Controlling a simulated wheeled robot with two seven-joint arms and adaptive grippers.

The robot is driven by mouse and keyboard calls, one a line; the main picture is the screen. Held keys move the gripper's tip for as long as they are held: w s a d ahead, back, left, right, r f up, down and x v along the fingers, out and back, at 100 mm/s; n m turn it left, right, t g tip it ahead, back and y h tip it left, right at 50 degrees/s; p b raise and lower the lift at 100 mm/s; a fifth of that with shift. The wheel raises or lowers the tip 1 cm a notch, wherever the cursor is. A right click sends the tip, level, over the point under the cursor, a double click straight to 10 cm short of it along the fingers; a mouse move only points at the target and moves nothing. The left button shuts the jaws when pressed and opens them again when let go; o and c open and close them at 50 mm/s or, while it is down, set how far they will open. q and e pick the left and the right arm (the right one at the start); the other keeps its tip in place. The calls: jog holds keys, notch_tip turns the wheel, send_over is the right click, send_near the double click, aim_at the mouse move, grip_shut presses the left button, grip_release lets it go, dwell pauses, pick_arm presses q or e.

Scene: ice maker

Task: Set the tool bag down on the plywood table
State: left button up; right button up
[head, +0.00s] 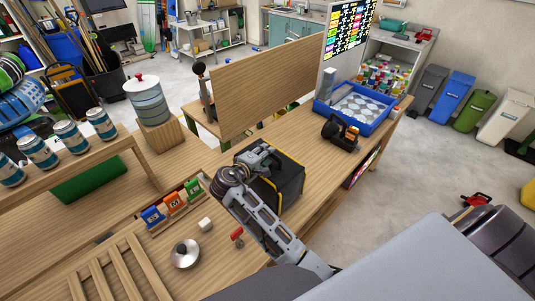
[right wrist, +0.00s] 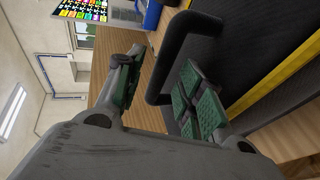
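The black tool bag (head: 290,184) with yellow edging appears to sit on the wooden table (head: 222,247), near its front edge. My right gripper (head: 262,156) is over the bag's top and hides part of it. In the right wrist view my right gripper (right wrist: 155,95) is open, its green-padded fingers apart. The bag's black handle (right wrist: 172,50) passes through the gap between them, and I see no firm grip on it. The bag's dark side (right wrist: 240,52) fills the right of that view. My left gripper is not in view.
A wooden panel (head: 265,85) stands behind the bag. A blue crate (head: 352,104) and a dark tool (head: 340,133) lie to its right.

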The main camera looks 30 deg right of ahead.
jog(key=v, duration=0.9)
